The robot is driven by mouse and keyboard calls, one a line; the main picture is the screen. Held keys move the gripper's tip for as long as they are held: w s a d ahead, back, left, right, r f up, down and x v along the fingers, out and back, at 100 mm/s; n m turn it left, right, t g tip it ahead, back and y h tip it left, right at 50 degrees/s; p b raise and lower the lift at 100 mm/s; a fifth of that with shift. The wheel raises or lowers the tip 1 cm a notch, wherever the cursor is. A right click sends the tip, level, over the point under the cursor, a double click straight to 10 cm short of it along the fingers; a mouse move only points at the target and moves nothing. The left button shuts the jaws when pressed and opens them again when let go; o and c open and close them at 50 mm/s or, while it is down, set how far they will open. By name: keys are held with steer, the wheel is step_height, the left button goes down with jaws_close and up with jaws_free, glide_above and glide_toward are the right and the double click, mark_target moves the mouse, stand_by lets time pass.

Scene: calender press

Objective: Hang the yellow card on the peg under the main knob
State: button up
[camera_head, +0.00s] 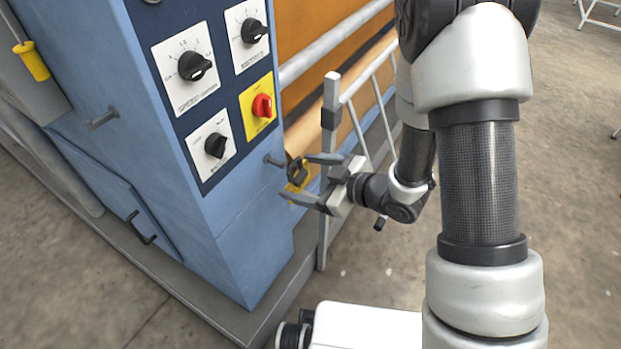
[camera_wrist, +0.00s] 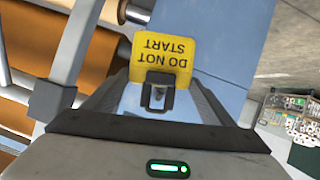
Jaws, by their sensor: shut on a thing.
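The yellow card (camera_wrist: 172,47) reads "DO NOT START" and appears upside down in the wrist view. My gripper (camera_head: 299,177) is shut on its black upper part (camera_wrist: 158,92), which also shows between the fingers in the head view. The main knob (camera_head: 262,105) is red on a yellow plate on the blue cabinet's front. The peg (camera_head: 273,160) sticks out below it. The card is just right of and slightly below the peg in the head view. I cannot tell whether the black part touches the peg.
Black knobs on white plates (camera_head: 195,66) surround the main knob on the blue cabinet (camera_head: 250,240). Another peg (camera_head: 103,118) is on the cabinet's left face. A grey rail frame (camera_head: 328,130) stands close behind my gripper. A yellow handle (camera_head: 32,62) hangs at far left.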

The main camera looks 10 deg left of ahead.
steer(key=shift+w+a+f, duration=0.1)
steer(key=shift+w+a, duration=0.25)
steer(key=shift+a, duration=0.5)
steer(key=shift+w+a, duration=0.35)
steer(key=shift+a, duration=0.5)
steer(key=shift+b+x, duration=0.6)
steer(key=shift+x, duration=0.25)
steer(key=shift+f, duration=0.15)
steer(key=o, duration=1.1)
steer(key=p+v, duration=0.6)
steer(key=v, duration=1.1)
steer(key=shift+s+d, duration=0.15)
steer(key=shift+d, duration=0.05)
